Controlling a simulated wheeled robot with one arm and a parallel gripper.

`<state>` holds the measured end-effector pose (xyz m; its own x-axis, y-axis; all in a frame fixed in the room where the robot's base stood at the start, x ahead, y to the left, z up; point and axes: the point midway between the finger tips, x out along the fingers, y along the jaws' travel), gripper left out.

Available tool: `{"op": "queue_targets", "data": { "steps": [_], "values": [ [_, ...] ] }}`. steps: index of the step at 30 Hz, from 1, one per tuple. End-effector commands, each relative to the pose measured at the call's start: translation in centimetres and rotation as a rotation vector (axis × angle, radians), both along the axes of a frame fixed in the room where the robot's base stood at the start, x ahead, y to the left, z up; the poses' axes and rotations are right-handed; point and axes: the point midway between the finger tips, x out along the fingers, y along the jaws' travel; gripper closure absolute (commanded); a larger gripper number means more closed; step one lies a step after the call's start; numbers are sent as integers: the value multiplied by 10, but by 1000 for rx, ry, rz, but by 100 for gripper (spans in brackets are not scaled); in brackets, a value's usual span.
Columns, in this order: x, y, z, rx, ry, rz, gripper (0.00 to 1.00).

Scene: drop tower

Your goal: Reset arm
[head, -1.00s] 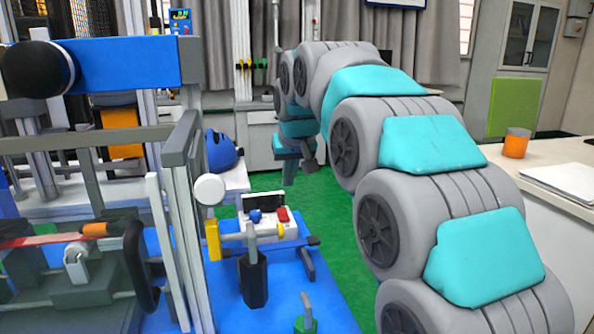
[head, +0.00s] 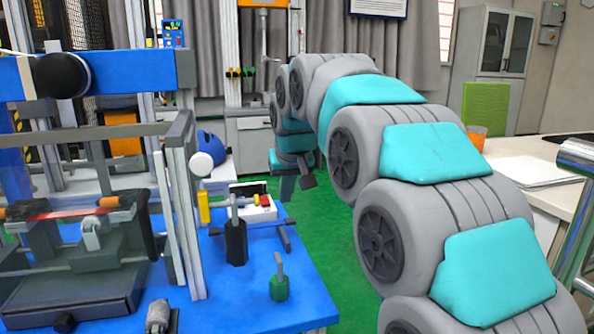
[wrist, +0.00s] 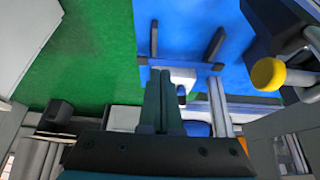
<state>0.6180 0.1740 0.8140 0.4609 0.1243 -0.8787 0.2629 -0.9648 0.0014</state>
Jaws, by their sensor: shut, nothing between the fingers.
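My arm, grey with teal pads, reaches from the lower right of the head view out to the middle. My gripper (head: 288,188) hangs at its far end, pointing down, small in that view. In the wrist view my gripper (wrist: 162,85) shows its two dark fingers closed together with nothing between them. It hangs over the green floor, to the right of the blue platform (head: 275,310) in the head view. No object touches the fingers in either view.
The drop tower rig with its grey frame (head: 180,130) fills the left. A white box (head: 258,212) and a dark post (head: 236,240) stand on the blue platform. A counter (head: 515,150) with an orange cup (head: 477,138) and a metal rail (head: 578,158) are at right. Green floor (head: 335,262) lies between.

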Motion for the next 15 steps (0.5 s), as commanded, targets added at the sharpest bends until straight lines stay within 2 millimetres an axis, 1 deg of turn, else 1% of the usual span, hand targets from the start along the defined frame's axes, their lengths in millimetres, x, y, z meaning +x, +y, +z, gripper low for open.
{"op": "queue_targets", "data": {
  "steps": [5, 10, 14, 15],
  "values": [
    [-18, -17, -10, -10, 34, -15, 100],
    [-44, -38, -27, -25, 84, -36, 100],
    [-73, -58, -43, -37, 135, -58, 100],
    [-85, -66, -51, -43, 157, -65, 100]
  ]
}}
